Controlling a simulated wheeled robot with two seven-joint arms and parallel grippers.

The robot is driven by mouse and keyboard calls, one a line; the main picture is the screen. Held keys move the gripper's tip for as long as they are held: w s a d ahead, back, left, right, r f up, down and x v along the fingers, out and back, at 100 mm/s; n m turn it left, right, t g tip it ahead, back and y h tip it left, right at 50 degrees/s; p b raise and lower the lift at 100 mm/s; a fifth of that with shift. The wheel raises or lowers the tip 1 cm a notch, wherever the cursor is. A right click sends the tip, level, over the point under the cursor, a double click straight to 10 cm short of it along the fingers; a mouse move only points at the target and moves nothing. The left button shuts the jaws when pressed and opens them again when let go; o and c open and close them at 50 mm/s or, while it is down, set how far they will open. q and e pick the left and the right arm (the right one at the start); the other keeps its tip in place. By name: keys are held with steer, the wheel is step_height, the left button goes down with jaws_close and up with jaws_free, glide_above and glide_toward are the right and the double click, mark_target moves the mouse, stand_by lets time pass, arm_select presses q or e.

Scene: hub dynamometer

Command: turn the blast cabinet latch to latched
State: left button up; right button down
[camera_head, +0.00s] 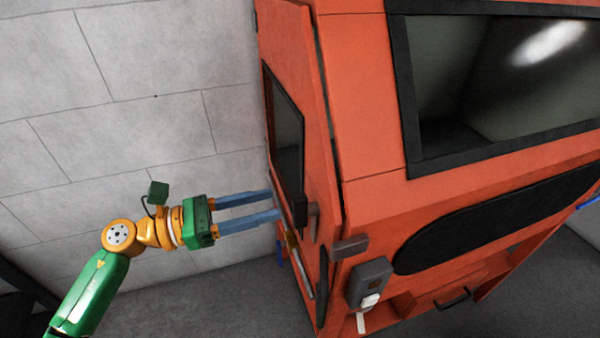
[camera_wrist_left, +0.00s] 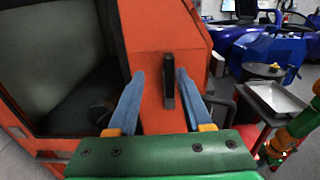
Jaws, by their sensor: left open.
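The blast cabinet (camera_head: 360,120) is a large orange box with a windowed door on its left side. Its latch (camera_head: 299,210) is a dark bar on the door beside the small window. My left gripper (camera_head: 276,204) is open and empty, its two blue fingers pointing at the door, with the tips just short of the latch. In the left wrist view the latch (camera_wrist_left: 169,80) stands upright between the two spread fingers (camera_wrist_left: 161,73), nearer the right one. I cannot tell whether a finger touches it. My right gripper is not seen.
A brown-grey block (camera_head: 350,246) and a grey switch box (camera_head: 370,282) sit on the cabinet by the door edge. A grey block wall (camera_head: 130,100) is behind my left arm. A metal tray (camera_wrist_left: 275,97) and blue machines (camera_wrist_left: 270,45) stand right in the wrist view.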

mark_target(298, 197)
arm_select(q)
steer(key=d+p, duration=0.1)
steer(key=d, duration=0.1)
steer(key=d+p, duration=0.1)
steer(key=d, duration=0.1)
steer(key=d+r+p, duration=0.1)
steer(key=d, duration=0.1)
steer(key=shift+d, duration=0.35)
steer(key=shift+w+d+f, duration=0.1)
steer(key=shift+w+f, duration=0.1)
steer(key=shift+w, duration=0.1)
steer(key=shift+w+f, duration=0.15)
steer(key=shift+w, duration=0.05)
steer(key=shift+c, duration=0.2)
steer(key=shift+s, duration=0.15)
jaws_close()
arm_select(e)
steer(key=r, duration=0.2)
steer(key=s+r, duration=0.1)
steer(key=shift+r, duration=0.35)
